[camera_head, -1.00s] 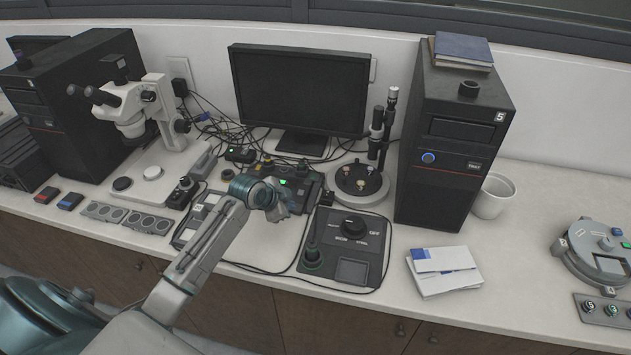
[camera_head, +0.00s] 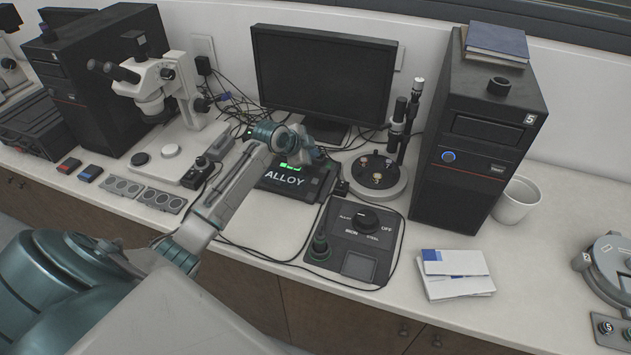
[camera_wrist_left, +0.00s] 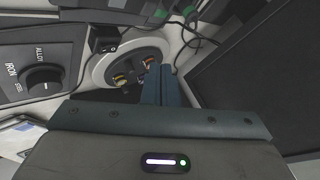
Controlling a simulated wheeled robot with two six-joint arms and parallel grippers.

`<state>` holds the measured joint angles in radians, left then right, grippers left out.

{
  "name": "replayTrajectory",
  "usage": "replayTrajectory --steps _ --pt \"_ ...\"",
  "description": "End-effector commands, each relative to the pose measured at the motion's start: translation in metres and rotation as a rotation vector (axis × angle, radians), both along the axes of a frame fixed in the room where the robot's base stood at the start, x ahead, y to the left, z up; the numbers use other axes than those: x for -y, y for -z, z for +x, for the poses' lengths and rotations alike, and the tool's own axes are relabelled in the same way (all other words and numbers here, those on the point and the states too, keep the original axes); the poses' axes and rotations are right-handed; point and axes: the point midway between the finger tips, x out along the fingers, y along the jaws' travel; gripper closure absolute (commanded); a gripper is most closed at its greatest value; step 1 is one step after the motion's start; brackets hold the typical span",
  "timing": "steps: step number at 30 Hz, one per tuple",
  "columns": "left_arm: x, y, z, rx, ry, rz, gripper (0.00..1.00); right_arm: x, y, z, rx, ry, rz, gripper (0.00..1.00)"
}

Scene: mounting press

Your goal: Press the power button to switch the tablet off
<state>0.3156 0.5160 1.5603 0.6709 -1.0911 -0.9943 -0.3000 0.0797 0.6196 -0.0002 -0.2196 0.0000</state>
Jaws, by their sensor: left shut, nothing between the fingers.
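A flat black panel (camera_head: 262,182) shows the white word ALLOY and lit green marks in the head view. I cannot tell whether it is the tablet, and no power button on it is clear. My left arm reaches over the counter, and my left gripper (camera_head: 318,152) is near the panel's far edge, its fingers partly hidden. In the left wrist view the gripper (camera_wrist_left: 160,84) is shut, with nothing held. Beyond its fingertips lies a round base (camera_wrist_left: 127,62) with small coloured parts. I cannot tell whether the fingertips touch anything. My right gripper is out of view.
A knob panel (camera_head: 350,262) stands in front, right of the ALLOY panel. A monitor (camera_head: 322,80) and cables are behind. A black tower (camera_head: 462,195) with a blue-ringed button stands right, near papers (camera_head: 455,285) and a white cup (camera_head: 517,203).

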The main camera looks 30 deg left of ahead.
Motion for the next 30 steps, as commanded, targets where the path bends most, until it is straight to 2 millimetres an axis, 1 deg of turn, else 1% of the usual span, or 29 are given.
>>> replayTrajectory --steps 1,5,14,18,22,30 --pt "0.000 0.006 0.000 -0.001 0.001 0.000 1.00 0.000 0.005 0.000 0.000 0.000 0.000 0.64" --pt "0.000 0.020 0.000 -0.002 -0.001 0.000 1.00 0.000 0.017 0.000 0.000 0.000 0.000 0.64" --pt "0.000 0.064 -0.001 -0.002 -0.001 0.001 1.00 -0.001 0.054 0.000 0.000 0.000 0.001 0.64" --pt "0.000 0.078 0.000 -0.001 0.000 0.000 1.00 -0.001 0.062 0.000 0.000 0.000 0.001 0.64" --pt "0.000 0.084 0.000 0.000 0.000 0.000 1.00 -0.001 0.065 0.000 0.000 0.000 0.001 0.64" --pt "0.000 0.085 0.000 0.000 0.000 0.000 1.00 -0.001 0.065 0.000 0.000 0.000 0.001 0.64"
